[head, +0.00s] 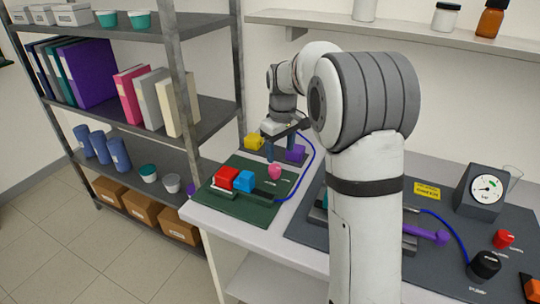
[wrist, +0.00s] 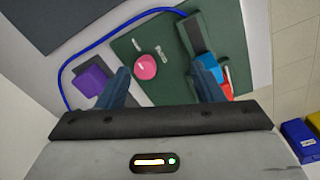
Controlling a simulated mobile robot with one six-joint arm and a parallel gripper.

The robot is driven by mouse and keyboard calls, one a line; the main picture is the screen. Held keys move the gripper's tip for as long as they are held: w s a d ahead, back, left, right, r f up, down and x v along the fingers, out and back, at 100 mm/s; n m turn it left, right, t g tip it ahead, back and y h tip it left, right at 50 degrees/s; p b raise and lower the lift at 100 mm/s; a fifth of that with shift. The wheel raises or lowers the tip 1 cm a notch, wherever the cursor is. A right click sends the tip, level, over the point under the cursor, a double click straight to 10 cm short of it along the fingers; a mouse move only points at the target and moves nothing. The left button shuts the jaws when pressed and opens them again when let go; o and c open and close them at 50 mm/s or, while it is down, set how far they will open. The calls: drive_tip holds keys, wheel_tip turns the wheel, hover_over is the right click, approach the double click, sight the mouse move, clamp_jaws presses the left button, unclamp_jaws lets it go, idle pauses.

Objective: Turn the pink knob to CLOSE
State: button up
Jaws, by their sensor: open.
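The pink knob (head: 274,172) sits on a green panel (head: 247,212) at the left end of the bench. It also shows in the wrist view (wrist: 145,67), round, with a pale mark on it and small white lettering on the panel on either side, too small to read. My gripper (head: 283,148) is over the back part of the panel. In the wrist view its two blue fingers (wrist: 162,85) are spread wide and empty. The knob lies between their lines, a little beyond the tips, not touching them. Its height above the panel is unclear.
A blue cable (wrist: 110,38) curves round the panel. A dark panel with a gauge (head: 487,189) lies right; shelves stand left.

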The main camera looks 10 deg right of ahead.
drive_tip(key=n, duration=0.2)
hover_over(274, 167)
drive_tip(key=shift+g, duration=0.3)
wheel_tip(274, 167, down, 4)
drive_tip(key=shift+d+p, duration=0.1)
drive_tip(key=shift+p, duration=0.35)
drive_tip(key=shift+w+f, duration=0.1)
drive_tip(key=shift+f, duration=0.15)
wheel_tip(274, 167, down, 8)
drive_tip(key=shift+r+p, duration=0.15)
drive_tip(key=shift+p, duration=0.4)
drive_tip(key=shift+c, duration=0.3)
drive_tip(key=c, duration=0.9)
